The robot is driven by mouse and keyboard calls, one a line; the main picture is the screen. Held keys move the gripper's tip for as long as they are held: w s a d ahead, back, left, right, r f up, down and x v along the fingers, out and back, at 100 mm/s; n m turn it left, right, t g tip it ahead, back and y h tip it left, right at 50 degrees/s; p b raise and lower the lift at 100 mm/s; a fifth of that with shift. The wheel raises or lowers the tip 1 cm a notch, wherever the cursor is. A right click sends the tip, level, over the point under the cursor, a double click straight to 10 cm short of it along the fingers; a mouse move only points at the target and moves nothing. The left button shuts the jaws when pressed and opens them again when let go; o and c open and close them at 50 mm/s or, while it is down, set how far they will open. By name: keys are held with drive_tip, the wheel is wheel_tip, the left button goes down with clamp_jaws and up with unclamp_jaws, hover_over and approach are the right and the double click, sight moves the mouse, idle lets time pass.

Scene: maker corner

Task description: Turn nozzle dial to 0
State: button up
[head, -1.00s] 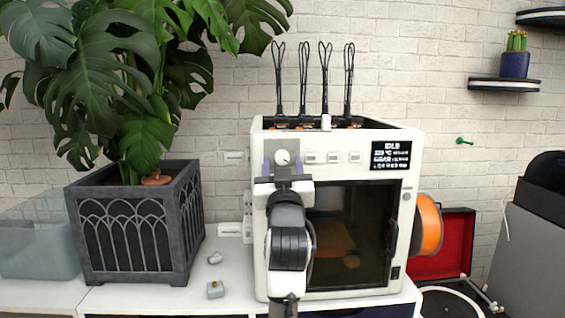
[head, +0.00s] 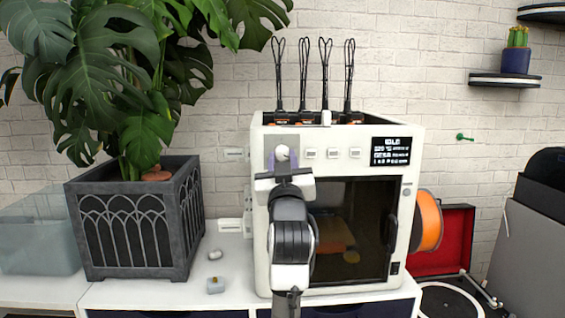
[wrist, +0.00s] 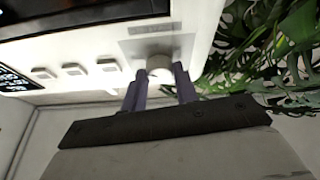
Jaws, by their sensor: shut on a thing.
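The white 3D printer (head: 263,220) stands on the white counter. Its nozzle dial (head: 282,152) is a round pale knob on a grey plate at the front's upper left; the dial also shows in the wrist view (wrist: 158,61). My gripper (head: 282,158) is at the dial, its purple fingers on either side, shut on it. In the wrist view the fingertips (wrist: 162,74) flank the knob. The dial's marks and setting are too small to read. The display (head: 391,151) at the upper right shows IDLE and smaller lines I cannot read surely.
Three pale buttons (head: 333,153) sit in a row right of the dial. A large potted plant (head: 135,220) stands left of the printer. Small items (head: 215,285) lie on the counter between them. An orange spool (head: 428,222) hangs at the printer's right side.

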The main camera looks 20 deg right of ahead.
drive_tip(key=n+y, duration=0.1)
drive_tip(key=n, duration=0.2)
drive_tip(key=n+y+b, duration=0.1)
drive_tip(key=n+y, duration=0.1)
drive_tip(key=n, duration=0.1)
drive_tip(key=n+y, duration=0.2)
drive_tip(key=n, duration=0.1)
drive_tip(key=shift+s+d+b, duration=0.15)
drive_tip(key=shift+d+b, duration=0.25)
drive_tip(key=n+y, duration=0.1)
drive_tip(key=n, duration=0.3)
drive_tip(key=n+g+y+b, duration=0.1)
drive_tip(key=n, duration=0.2)
drive_tip(key=shift+d+r+y, duration=0.15)
drive_tip(key=shift+r+y, duration=0.1)
drive_tip(key=shift+y, duration=0.05)
drive_tip(key=n, duration=0.2)
drive_tip(key=n+g, duration=0.1)
drive_tip(key=n, duration=0.1)
drive_tip(key=n+g+y, duration=0.1)
drive_tip(key=n, duration=0.1)
drive_tip(key=shift+r+p, duration=0.35)
drive_tip(key=n, duration=0.1)
drive_tip(key=n+g+p, duration=0.1)
drive_tip(key=n, duration=0.1)
drive_tip(key=n+g+p, duration=0.1)
drive_tip(key=n, duration=0.1)
drive_tip(key=shift+r+h, duration=0.25)
drive_tip(key=shift+h, duration=0.05)
drive_tip(key=shift+g, duration=0.3)
